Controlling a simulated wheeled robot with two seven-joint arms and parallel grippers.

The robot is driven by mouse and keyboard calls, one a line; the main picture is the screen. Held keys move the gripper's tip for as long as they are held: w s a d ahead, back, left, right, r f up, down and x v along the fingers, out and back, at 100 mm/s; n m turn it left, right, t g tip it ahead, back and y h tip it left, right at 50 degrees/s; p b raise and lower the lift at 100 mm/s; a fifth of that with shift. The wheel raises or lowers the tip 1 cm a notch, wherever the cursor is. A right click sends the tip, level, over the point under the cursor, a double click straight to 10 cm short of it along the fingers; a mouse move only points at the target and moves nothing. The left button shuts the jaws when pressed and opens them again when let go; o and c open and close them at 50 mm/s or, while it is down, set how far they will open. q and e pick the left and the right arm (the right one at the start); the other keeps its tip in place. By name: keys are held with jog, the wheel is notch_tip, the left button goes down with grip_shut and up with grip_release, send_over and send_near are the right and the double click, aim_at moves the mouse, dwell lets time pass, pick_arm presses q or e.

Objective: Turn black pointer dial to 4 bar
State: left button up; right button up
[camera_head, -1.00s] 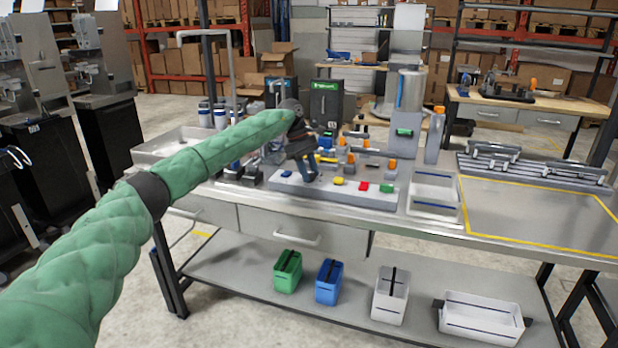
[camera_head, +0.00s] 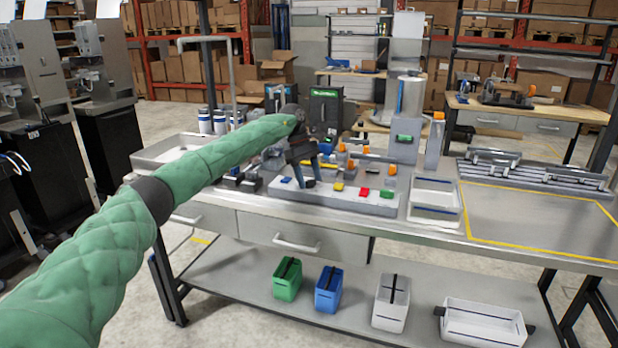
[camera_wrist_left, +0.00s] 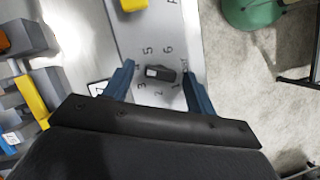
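The black pointer dial (camera_wrist_left: 160,73) shows in the left wrist view on a light grey panel with the numbers 1 to 6 printed around it. Its pale mark is on its left end, on the side of the 4 and 3; the exact reading is too small to tell. My left gripper (camera_wrist_left: 158,67) is open, with one blue finger on each side of the dial. Gaps show between fingers and dial. My right gripper is not in view.
Yellow (camera_head: 339,187), red (camera_head: 364,192) and green (camera_head: 387,194) parts sit along the panel, right of my gripper. A white tray (camera_head: 436,215) stands farther right. Dispenser fittings with orange parts stand behind the panel. Coloured bins, such as the blue bin (camera_head: 328,291), stand on the lower shelf.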

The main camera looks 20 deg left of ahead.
pick_arm(q)
jog(key=shift+w+a+r, duration=0.1)
jog(key=shift+a+r, duration=0.05)
jog(key=shift+r, duration=0.25)
jog(key=b+v, duration=0.1)
jog(key=v, duration=0.6)
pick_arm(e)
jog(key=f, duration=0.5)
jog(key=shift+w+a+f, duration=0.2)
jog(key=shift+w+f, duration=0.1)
pick_arm(q)
jog(key=shift+f, duration=0.1)
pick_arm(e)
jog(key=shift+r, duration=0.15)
